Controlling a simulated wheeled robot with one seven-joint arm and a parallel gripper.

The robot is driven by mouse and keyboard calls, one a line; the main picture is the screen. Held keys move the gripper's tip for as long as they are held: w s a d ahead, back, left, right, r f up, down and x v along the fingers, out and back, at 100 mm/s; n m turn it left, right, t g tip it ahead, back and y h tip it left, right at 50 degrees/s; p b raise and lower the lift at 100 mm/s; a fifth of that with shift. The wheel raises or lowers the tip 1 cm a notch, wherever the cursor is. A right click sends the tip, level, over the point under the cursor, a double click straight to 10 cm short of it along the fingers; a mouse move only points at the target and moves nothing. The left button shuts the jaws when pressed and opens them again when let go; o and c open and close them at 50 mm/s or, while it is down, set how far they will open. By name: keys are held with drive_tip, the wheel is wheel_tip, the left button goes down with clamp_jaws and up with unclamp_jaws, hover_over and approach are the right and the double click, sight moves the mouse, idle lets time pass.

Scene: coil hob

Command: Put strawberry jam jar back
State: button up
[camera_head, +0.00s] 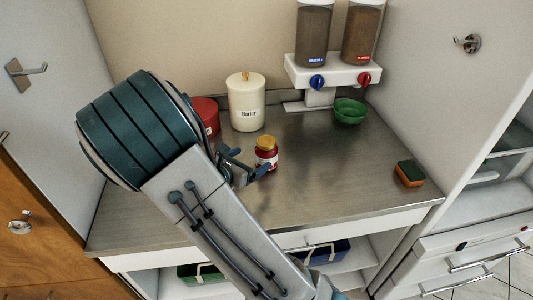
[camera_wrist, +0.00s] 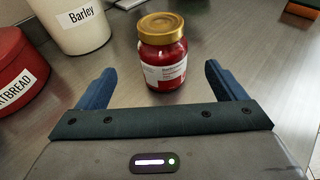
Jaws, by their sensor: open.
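The strawberry jam jar (camera_head: 266,153) stands upright on the steel counter, with a gold lid, red contents and a white label. In the wrist view the jar (camera_wrist: 163,55) stands just ahead of my gripper, roughly centred between the fingers. My gripper (camera_wrist: 158,85) is open, with its two blue fingertips apart and nothing held. In the head view my gripper (camera_head: 247,168) is low over the counter at the left side of the jar, partly hidden by my arm.
A cream Barley canister (camera_head: 246,105) and a red canister (camera_head: 206,116) stand behind. A two-hopper dispenser (camera_head: 333,72) is at the back, with a green bowl (camera_head: 349,111) by it. A sponge (camera_head: 409,173) lies at right. The counter's front right (camera_head: 340,185) is clear.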

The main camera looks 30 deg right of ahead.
sight(266, 150)
drive_tip(key=p+x, duration=0.1)
drive_tip(key=x, duration=0.8)
drive_tip(key=shift+s+r, duration=0.1)
drive_tip(key=c, duration=1.6)
drive_tip(key=shift+r, duration=0.15)
